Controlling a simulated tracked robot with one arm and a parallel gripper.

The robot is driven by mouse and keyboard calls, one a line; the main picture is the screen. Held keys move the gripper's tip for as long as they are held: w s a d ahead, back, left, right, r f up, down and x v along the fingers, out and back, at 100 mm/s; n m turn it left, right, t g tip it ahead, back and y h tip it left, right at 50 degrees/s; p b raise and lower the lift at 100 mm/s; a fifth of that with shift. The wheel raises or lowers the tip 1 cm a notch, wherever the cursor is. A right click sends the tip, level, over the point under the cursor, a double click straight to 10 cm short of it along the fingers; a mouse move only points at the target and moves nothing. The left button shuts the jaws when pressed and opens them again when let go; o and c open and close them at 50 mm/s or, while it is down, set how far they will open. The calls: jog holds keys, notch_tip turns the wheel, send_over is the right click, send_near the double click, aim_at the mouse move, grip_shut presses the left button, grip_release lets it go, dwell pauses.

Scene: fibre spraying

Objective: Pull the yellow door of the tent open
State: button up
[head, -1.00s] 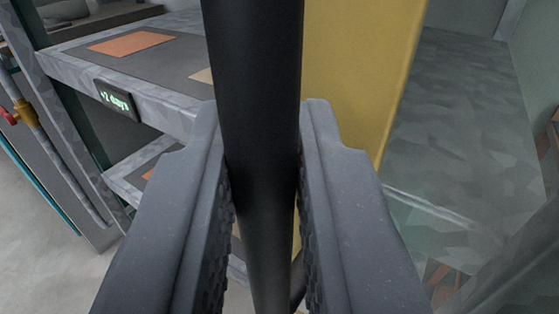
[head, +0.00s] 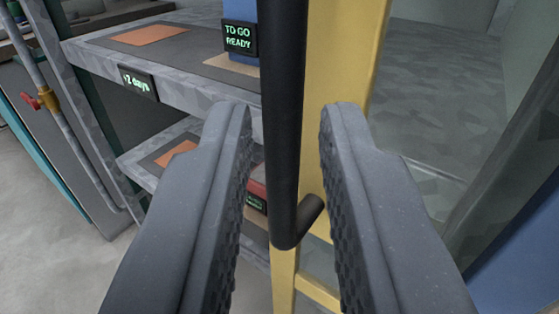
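The yellow door (head: 340,90) shows as a narrow frame edge right of centre, with a clear pane area to its right. Its black bar handle (head: 284,110) hangs upright in front of it and bends back to the door at its lower end. My gripper (head: 287,135) is open, with one finger on each side of the handle. Gaps show between the handle and both fingers. The handle's upper end is out of view. How far the door stands from its frame cannot be told.
A grey shelf rack (head: 190,92) stands left, behind the door, with an orange mat (head: 140,37), a "+2 days" sign (head: 138,83) and a "TO GO READY" sign (head: 240,38). A pipe with a red valve (head: 32,101) is at far left. Bare floor (head: 40,200) shows lower left.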

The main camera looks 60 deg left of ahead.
jog(key=v, duration=0.9)
jog(key=shift+s+d, duration=0.25)
jog(key=shift+d, duration=0.05)
jog(key=shift+w, duration=0.1)
